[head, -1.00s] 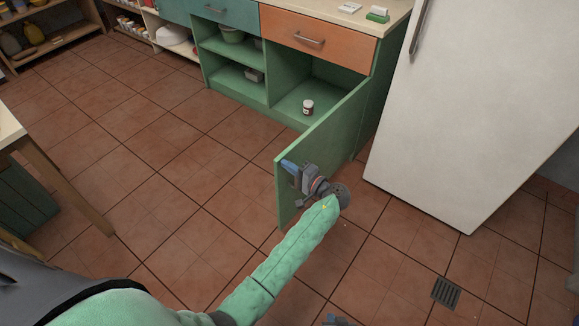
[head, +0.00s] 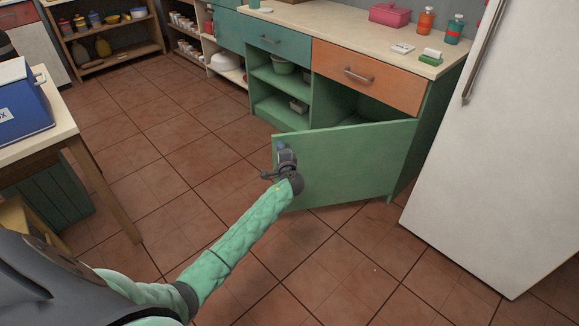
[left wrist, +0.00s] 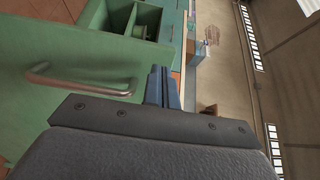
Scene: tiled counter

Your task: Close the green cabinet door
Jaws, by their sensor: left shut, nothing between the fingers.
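The green cabinet door (head: 350,162) stands partly open in the head view, hinged at its right side below the orange drawer. Its outer face shows, and it hides part of the cabinet's inside. My left gripper (head: 283,158) is at the door's free left edge, on the outer side. Whether it touches the door I cannot tell. In the left wrist view the shut, empty fingers (left wrist: 162,86) are beside the green door (left wrist: 60,60), with its metal handle (left wrist: 80,82) to their left. My right gripper is not in view.
A white fridge (head: 480,170) stands right of the cabinet. Above the door are an orange drawer (head: 368,76) and a counter (head: 340,28) with bottles and a pink box. A table (head: 65,125) with a blue cooler (head: 22,105) is at the left. The tiled floor between is clear.

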